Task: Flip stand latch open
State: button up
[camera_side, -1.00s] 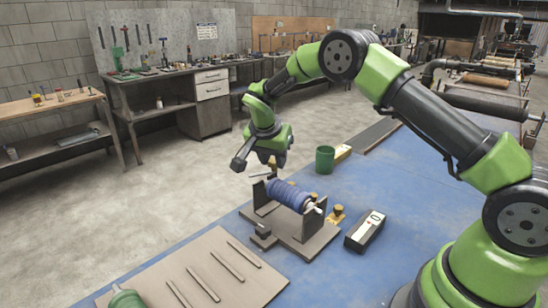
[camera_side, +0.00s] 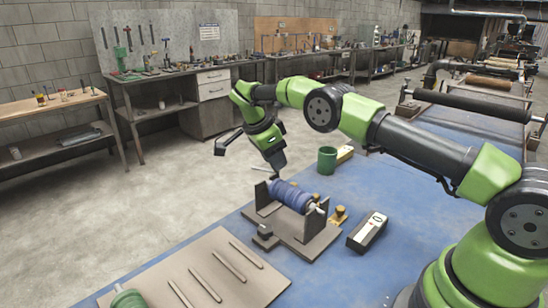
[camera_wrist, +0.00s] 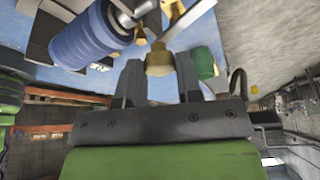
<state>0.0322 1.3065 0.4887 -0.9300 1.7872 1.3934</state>
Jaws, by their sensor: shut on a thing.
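The stand (camera_side: 312,240) is a grey plate with two dark uprights, and a blue mesh tube (camera_side: 290,196) lies on a pale spindle between them. In the wrist view the tube (camera_wrist: 85,38) is at the upper left. My gripper (camera_side: 278,174) is at the far upright's end of the stand. In the wrist view my gripper (camera_wrist: 158,72) has a brass-coloured knob (camera_wrist: 160,60) between its fingers and is shut on it. It appears to be the latch's knob. In the side view the fingers hide it, and I cannot tell the latch's angle.
A dark box with a white dial face (camera_side: 367,232) lies to the right. A brown board (camera_side: 205,275) with several thin rods lies in front. Blue table is bare right of the box.

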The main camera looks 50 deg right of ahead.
jog(key=shift+m, duration=0.3)
dwell(0.5)
jog(key=o, duration=0.9)
jog(key=shift+o, duration=0.2)
